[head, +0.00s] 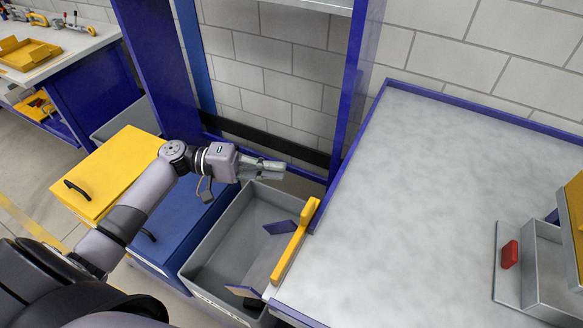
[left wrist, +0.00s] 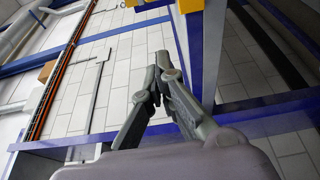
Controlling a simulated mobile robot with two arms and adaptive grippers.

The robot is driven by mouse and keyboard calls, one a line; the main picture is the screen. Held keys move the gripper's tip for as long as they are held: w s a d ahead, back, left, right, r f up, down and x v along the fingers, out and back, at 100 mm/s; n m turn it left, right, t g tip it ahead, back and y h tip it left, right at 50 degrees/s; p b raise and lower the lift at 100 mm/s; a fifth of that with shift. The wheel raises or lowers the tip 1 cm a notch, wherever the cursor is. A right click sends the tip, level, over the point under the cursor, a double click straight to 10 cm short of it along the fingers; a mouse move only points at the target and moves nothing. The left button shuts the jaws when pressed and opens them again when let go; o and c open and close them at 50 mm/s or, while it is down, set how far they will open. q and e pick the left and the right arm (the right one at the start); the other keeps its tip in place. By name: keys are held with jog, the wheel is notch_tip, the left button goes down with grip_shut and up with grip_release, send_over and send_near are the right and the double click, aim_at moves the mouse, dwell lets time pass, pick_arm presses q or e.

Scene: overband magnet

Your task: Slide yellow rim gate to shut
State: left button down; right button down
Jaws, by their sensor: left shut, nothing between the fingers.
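The yellow rim gate (head: 292,247) is a long yellow bar at the left edge of the grey-topped table (head: 400,200), above a grey bin. A taller yellow knob stands at its far end. My left gripper (head: 282,168) is shut and empty, in the air beyond and to the left of the gate's far end, apart from it. My right gripper is not in view.
A blue frame post (head: 355,80) rises close to my left gripper. A yellow-topped cabinet (head: 115,170) stands left. A grey tray with a red block (head: 509,254) is at right. The table middle is clear.

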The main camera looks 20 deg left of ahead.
pick_arm(q)
jog(key=s+d+p, duration=0.1)
jog(key=d+p, duration=0.3)
jog(key=d, duration=0.4)
jog(key=shift+s+d, duration=0.1)
jog(key=shift+s, duration=0.1)
